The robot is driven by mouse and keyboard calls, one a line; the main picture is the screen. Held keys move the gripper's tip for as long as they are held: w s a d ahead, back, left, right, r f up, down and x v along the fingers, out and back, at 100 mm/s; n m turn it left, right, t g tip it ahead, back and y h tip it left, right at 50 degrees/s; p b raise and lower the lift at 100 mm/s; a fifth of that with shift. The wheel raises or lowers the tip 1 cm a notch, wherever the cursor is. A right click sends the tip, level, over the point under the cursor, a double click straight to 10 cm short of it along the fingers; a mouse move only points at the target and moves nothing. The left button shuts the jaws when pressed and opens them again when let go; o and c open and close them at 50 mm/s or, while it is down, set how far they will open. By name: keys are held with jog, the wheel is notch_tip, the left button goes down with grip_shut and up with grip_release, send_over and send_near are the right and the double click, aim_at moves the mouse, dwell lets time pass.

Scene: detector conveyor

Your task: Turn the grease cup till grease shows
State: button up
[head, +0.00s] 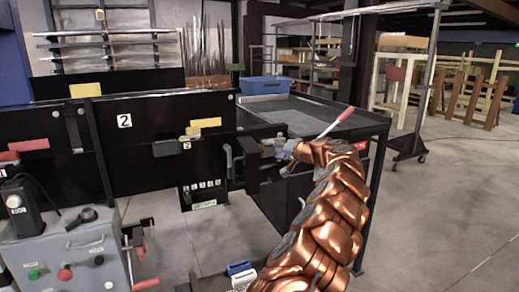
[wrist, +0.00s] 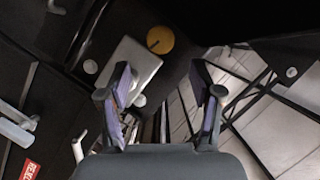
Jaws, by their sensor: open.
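A round brass-yellow cap (wrist: 160,40), which looks like the grease cup, shows in the wrist view on a dark surface, with a dark mark on its face. My gripper (wrist: 163,80) is open and empty, its two fingers apart. The cap lies beyond the fingertips and a little above the gap between them in the picture. No grease can be made out on it. In the head view my gripper (head: 277,149) is at the right end of the black conveyor frame, and I cannot pick out the cup there.
A pale metal plate (wrist: 128,72) lies beside the cap, partly behind the left finger. A lever with a red grip (head: 335,122) rises behind my wrist. A control box (head: 70,255) stands at the front left, and a blue bin (head: 265,85) sits at the back. Open floor lies to the right.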

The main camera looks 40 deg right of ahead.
aim_at(263, 149)
jog(key=shift+p+x, duration=1)
jog(key=shift+x, duration=2.5)
jog(key=shift+c, duration=0.3)
jog(key=c, duration=1)
jog(key=shift+a, duration=0.2)
jog(key=shift+c, duration=0.4)
jog(key=shift+d+f+m+t+y+b, duration=0.1)
jog(key=shift+m+t+y+b, duration=0.1)
jog(key=shift+m+t+b, duration=0.6)
jog(key=shift+d+f+m+t+y+b, duration=0.1)
jog(key=shift+m+t+y+b, duration=0.15)
jog(key=shift+m+b, duration=1.05)
jog(key=shift+d+f+m+t+y+b, duration=0.15)
jog(key=shift+m+t+b, duration=0.45)
jog(key=shift+m, duration=0.9)
jog(key=shift+r, duration=0.1)
